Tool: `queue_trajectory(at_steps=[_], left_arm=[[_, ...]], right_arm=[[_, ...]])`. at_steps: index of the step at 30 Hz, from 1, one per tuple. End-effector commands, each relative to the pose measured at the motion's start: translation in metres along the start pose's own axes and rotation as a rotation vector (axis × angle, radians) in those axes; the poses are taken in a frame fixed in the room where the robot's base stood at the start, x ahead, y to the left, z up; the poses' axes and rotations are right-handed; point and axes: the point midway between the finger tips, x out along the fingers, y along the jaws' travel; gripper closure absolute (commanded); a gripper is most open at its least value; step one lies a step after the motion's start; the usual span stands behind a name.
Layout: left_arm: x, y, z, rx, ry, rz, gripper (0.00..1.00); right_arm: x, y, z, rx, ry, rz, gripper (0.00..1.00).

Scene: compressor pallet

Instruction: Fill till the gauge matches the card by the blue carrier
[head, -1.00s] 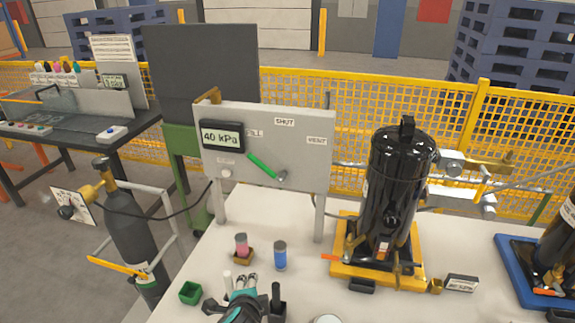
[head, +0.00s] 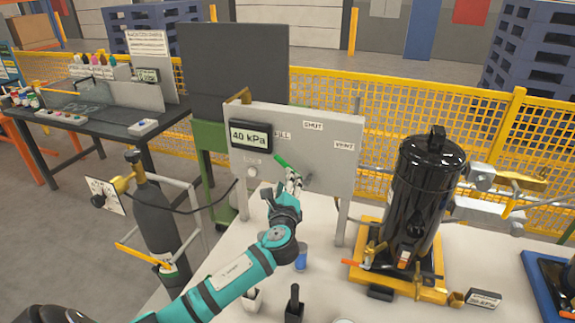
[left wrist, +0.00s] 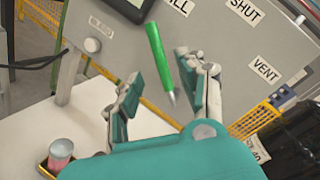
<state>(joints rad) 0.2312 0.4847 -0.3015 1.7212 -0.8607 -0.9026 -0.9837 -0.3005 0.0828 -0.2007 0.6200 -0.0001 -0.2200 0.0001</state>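The gauge (head: 250,136) on the grey panel (head: 335,120) reads 40 kPa. Below it, the green lever (head: 282,161) slants up and left toward the FILL label; SHUT and VENT labels are further right. My left gripper (head: 290,182) is at the lever. In the left wrist view the open fingers (left wrist: 165,92) stand on either side of the lever (left wrist: 158,52), with gaps visible. The blue carrier (head: 540,284) is cut off at the right edge. A card (head: 484,298) stands between it and the yellow carrier (head: 400,283); its text is too small to read. My right gripper is not in view.
A black tank (head: 425,185) stands on the yellow carrier, right of the panel. A blue-capped jar (head: 301,258) and a black holder (head: 294,305) are on the white table near my left arm. A grey cylinder (head: 158,225) stands left of the table.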

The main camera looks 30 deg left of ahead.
Motion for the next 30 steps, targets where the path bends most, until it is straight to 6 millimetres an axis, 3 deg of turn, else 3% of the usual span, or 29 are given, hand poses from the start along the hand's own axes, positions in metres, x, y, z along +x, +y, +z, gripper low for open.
queue_trajectory(at_steps=[6, 12, 25, 30], left_arm=[[0.047, -0.001, 0.002, 0.000, -0.002, 0.001, 0.60], [0.071, -0.001, 0.000, -0.001, -0.001, 0.000, 0.60], [0.079, 0.000, -0.001, -0.001, 0.001, 0.000, 0.61], [0.079, 0.000, -0.001, -0.001, 0.001, 0.000, 0.84]], right_arm=[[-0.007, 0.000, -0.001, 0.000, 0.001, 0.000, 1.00], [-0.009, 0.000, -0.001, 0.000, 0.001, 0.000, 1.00], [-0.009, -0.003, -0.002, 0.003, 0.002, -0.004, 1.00], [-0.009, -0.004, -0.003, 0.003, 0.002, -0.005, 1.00]])
